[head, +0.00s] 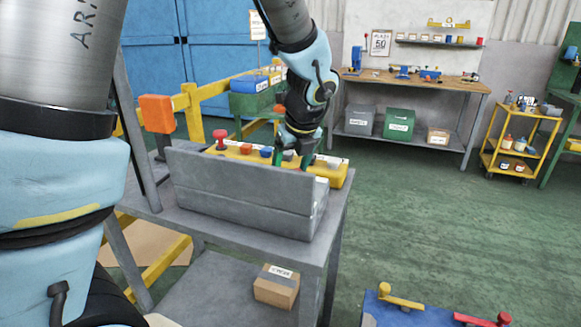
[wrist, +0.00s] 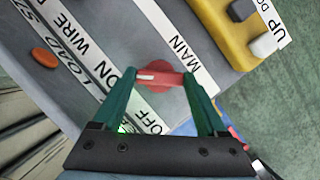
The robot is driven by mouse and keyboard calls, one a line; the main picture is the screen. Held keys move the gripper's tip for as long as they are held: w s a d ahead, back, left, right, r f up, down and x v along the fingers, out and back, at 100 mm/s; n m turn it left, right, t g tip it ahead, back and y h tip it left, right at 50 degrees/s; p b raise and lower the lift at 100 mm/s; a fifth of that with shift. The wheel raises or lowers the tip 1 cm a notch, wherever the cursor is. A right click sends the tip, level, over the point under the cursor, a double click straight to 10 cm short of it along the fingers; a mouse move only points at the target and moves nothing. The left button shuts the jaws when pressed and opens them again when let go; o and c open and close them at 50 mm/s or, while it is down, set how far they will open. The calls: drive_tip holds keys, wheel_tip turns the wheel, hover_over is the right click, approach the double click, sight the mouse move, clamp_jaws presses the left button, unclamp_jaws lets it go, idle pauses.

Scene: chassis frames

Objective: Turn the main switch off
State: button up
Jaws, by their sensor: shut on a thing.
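The main switch (wrist: 158,86) is a red rotary knob with a bar handle on a grey panel, beside a white MAIN label (wrist: 182,62). The bar lies nearly level across the wrist view, its pale-marked end at the left, by the ON end of the ON/OFF strip (wrist: 135,105). My gripper (wrist: 159,78) is shut on the bar, one green fingertip at each end. In the head view my gripper (head: 292,160) reaches down behind the raised grey front of the console (head: 240,195), which hides the switch.
An orange button (wrist: 45,57) and other labels share the panel. A yellow control box (wrist: 235,30) with dark and white buttons lies close by. In the head view a red mushroom button (head: 220,138) stands left of my gripper. The console rests on a grey table (head: 190,222).

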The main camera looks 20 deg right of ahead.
drive_tip(key=shift+n, duration=0.3)
drive_tip(key=n+p, duration=0.1)
drive_tip(key=n, duration=0.1)
drive_tip(key=n+y+p, duration=0.1)
drive_tip(key=shift+d+r+n+y, duration=0.1)
drive_tip(key=shift+d+n+y, duration=0.05)
drive_tip(key=shift+n+y, duration=0.2)
drive_tip(key=n+p, duration=0.1)
drive_tip(key=n, duration=0.1)
drive_tip(key=n+g+y+p, duration=0.1)
drive_tip(key=n, duration=0.1)
drive_tip(key=shift+w+n+y, duration=0.15)
drive_tip(key=shift+n+y, duration=0.1)
drive_tip(key=shift+n, duration=0.1)
drive_tip(key=n+g+p, duration=0.1)
drive_tip(key=n, duration=0.1)
drive_tip(key=n+y+p, duration=0.1)
drive_tip(key=n, duration=0.1)
drive_tip(key=shift+w+d+n+g, duration=0.1)
drive_tip(key=shift+n+g, duration=0.2)
drive_tip(key=shift+g, duration=0.1)
drive_tip(key=shift+w+n+g+p, duration=0.1)
drive_tip(key=shift+n+g+p, duration=0.6)
drive_tip(key=shift+n, duration=1.3)
drive_tip(key=o, duration=1.3)
